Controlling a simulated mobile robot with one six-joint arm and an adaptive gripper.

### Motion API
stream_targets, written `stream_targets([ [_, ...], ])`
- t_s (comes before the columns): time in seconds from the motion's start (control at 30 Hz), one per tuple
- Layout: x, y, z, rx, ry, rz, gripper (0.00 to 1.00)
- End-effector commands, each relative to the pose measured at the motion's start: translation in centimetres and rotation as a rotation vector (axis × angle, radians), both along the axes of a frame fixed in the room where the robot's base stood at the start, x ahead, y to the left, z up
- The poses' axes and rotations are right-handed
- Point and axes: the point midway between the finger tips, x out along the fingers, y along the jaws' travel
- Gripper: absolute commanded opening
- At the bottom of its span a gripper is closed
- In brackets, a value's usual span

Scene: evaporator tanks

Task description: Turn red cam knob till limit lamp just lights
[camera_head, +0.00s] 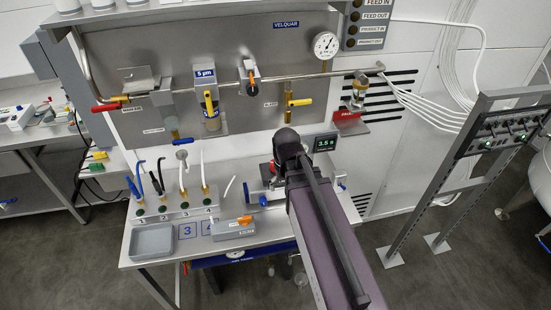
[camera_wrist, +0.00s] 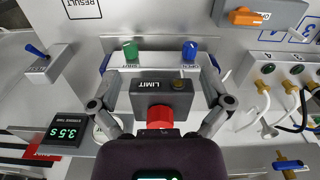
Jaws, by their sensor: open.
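The red cam knob (camera_wrist: 160,115) shows in the wrist view, on the front of a dark grey box marked LIMIT (camera_wrist: 148,100). The limit lamp (camera_wrist: 178,84) is a small round lens on top of that box; it looks dark amber and unlit. My gripper (camera_wrist: 160,90) is open, with one finger on each side of the grey box and gaps between the fingers and the knob. The near side of the knob is partly hidden by my wrist.
A green knob (camera_wrist: 130,50) and a blue knob (camera_wrist: 190,50) stand on a pale block beyond the box. A timer display (camera_wrist: 68,130) reads 3.5 S. Hoses (camera_head: 158,175) and a grey tray (camera_head: 153,240) occupy the bench's left side.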

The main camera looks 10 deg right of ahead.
Motion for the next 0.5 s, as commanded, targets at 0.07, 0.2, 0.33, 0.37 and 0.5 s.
stream_targets([
  [0.07, 2.2, 0.0, 2.5, 0.000, 0.000, 0.022, 0.99],
  [0.2, 5.2, 0.0, 5.4, 0.000, 0.000, 0.068, 0.99],
  [0.33, 7.9, 0.1, 7.8, 0.001, 0.000, 0.113, 0.99],
  [0.37, 8.5, 0.1, 8.3, 0.001, 0.000, 0.122, 0.99],
  [0.5, 10.7, 0.1, 10.2, 0.001, 0.000, 0.160, 0.99],
])
